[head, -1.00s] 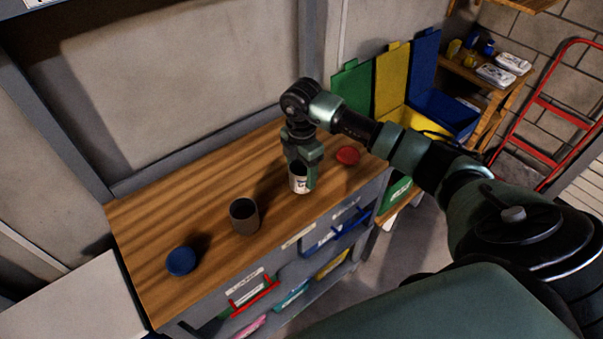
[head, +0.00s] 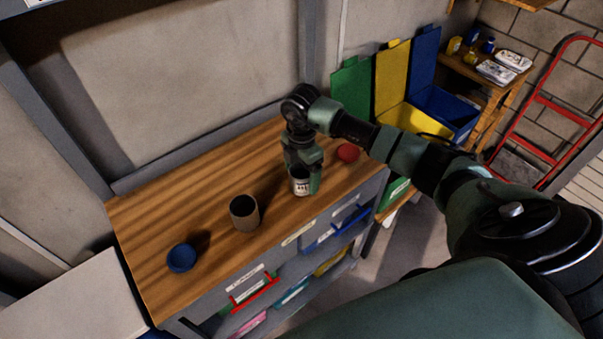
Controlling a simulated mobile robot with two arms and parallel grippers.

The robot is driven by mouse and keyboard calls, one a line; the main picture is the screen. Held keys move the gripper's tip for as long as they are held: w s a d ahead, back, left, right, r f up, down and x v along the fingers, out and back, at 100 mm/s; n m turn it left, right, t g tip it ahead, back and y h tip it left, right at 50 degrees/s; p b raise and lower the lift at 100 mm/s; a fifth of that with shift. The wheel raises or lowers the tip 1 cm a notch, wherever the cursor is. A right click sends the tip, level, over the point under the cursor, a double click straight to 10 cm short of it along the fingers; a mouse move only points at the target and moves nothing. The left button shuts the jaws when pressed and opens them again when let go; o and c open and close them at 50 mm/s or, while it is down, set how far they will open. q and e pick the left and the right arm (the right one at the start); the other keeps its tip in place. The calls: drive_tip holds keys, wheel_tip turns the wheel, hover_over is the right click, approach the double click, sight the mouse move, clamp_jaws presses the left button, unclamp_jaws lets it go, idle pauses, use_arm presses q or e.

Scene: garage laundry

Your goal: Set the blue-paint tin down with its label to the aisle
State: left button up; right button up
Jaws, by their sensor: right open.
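A small metal tin (head: 300,188) with a pale label bearing dark marks stands upright on the wooden bench top (head: 160,220), near its front edge. The label faces the front of the bench, towards the open floor. The tin's paint colour does not show. My right gripper (head: 303,176) is over the tin from above, open, with its green fingers on either side of it; one finger hides part of its right side. I cannot tell whether a finger still touches it. My left gripper is not in view.
A brown cup (head: 244,213) and a round blue object (head: 182,257) stand left of the tin; a round red object (head: 347,153) lies behind to the right. Green, yellow and blue bins (head: 440,112) stand beyond the bench's right end. Labelled drawers (head: 250,285) are below.

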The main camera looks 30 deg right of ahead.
drive_tip(key=shift+w+r+b, duration=0.1)
drive_tip(key=shift+r+b, duration=0.2)
drive_tip(key=shift+r, duration=0.15)
wheel_tip(320, 180, up, 11)
drive_tip(key=b, duration=0.3)
drive_tip(key=shift+r, duration=0.15)
